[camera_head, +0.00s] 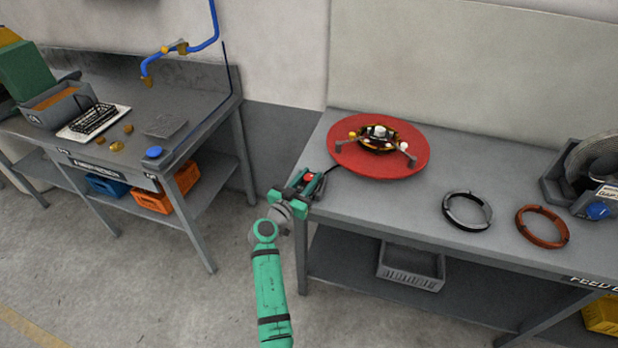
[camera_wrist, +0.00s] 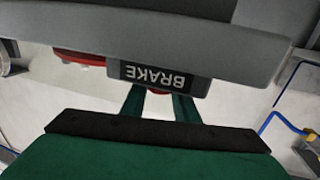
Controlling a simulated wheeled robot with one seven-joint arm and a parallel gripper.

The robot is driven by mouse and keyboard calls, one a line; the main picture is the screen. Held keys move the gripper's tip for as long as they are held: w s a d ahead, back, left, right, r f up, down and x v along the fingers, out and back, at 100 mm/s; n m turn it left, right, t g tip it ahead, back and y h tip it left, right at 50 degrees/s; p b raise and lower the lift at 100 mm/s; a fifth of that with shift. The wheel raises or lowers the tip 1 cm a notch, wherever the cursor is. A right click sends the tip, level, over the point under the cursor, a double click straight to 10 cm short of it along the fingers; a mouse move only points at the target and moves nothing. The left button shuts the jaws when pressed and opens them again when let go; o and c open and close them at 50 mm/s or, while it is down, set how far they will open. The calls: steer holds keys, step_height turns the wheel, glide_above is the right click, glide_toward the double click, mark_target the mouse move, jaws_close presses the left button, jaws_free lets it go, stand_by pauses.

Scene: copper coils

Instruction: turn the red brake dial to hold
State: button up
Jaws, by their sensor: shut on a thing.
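The red brake dial (camera_head: 309,177) sits on a small box at the left front corner of the right bench. My green gripper (camera_head: 298,190) is at this box, its fingers shut on the dial. In the wrist view, my two green fingers (camera_wrist: 160,108) reach under a grey edge with a black BRAKE label (camera_wrist: 158,77), which appears upside down. A sliver of the red dial (camera_wrist: 158,92) shows between the fingers. Most of the dial and its pointer are hidden, so I cannot tell its setting.
A red turntable (camera_head: 360,165) with a spider-like hub stands behind the box. A black coil (camera_head: 467,211) and a copper coil (camera_head: 542,227) lie to the right on the bench (camera_head: 400,208). Open floor separates it from the left bench (camera_head: 190,85).

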steer(key=m+g+h, duration=0.2)
steer(key=h, duration=0.1)
steer(key=shift+a+f+m+g+h, duration=0.1)
steer(key=shift+a+m+g+h, duration=0.1)
steer(key=shift+m+g+h, duration=0.1)
steer(key=shift+d+m+g+h, duration=0.1)
steer(key=shift+m+g+h, duration=1.5)
steer(key=shift+g, duration=0.4)
steer(key=shift+m+g, duration=0.4)
steer(key=shift+w+m+g+h, duration=0.15)
steer(key=shift+m+g+h, duration=0.2)
steer(key=shift+g, duration=0.25)
steer(key=shift+o, duration=0.4)
steer(key=shift+w+a+f+m+g, duration=0.1)
steer(key=shift+a+m+g, duration=0.1)
steer(key=shift+m+g, duration=0.35)
steer(key=shift+g+h, duration=0.25)
steer(key=shift+g, duration=0.1)
steer(key=shift+c, duration=0.4)
steer(key=shift+d+r+m+g, duration=0.1)
steer(key=shift+r+m+g, duration=0.2)
steer(key=shift+r, duration=0.2)
steer(key=o, duration=1)
steer(key=shift+c, duration=0.2)
steer(key=shift+o, duration=0.5)
steer(key=shift+s+d+f, duration=0.15)
steer(key=shift+s, duration=0.1)
